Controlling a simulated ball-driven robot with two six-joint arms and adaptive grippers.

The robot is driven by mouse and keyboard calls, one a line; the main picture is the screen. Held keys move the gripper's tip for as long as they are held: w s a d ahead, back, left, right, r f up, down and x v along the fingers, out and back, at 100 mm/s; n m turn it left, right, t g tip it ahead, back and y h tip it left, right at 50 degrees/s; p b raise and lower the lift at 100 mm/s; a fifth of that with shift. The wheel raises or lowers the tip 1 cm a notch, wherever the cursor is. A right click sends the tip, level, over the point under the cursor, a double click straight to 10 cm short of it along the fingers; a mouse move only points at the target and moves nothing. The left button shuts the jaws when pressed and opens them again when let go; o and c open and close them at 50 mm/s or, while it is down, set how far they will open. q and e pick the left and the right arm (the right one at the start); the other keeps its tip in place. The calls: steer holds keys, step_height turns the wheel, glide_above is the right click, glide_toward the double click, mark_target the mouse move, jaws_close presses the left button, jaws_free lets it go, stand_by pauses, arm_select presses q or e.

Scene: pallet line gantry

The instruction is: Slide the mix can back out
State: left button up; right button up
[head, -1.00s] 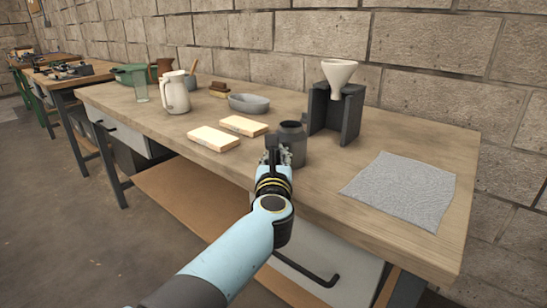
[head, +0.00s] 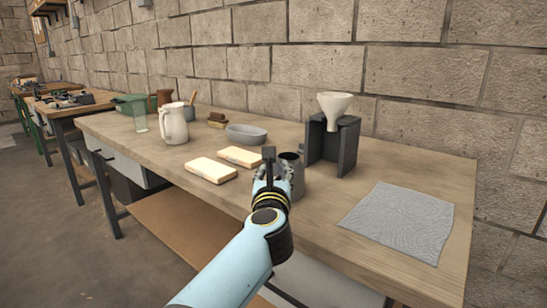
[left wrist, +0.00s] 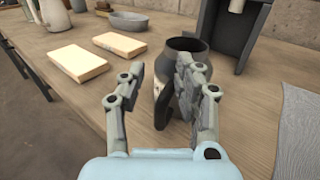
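The mix can appears to be the dark grey, open-topped can (head: 296,172). It stands upright on the bench, in front and left of the dark stand (head: 347,150) that carries a white funnel (head: 334,106). In the left wrist view the can (left wrist: 188,46) shows just beyond my fingers, with a dark curved part, perhaps a handle, low between them. My left gripper (head: 270,172) is beside the can's left side in the head view. Its fingers (left wrist: 158,80) are apart, and the right finger covers part of the can. I cannot tell whether they touch it. My right gripper is not in view.
Two pale blocks (head: 212,170) lie left of the gripper, with a grey oval bowl (head: 246,137) behind them. A white jug (head: 173,124) and a clear glass (head: 139,117) stand farther left. A grey cloth (head: 398,222) lies at the right. The bench (head: 330,212) is bare in front of the stand.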

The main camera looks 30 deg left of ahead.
arm_select(q)
step_height(320, 180, up, 6)
steer(key=shift+r, duration=0.1)
stand_by(0.4)
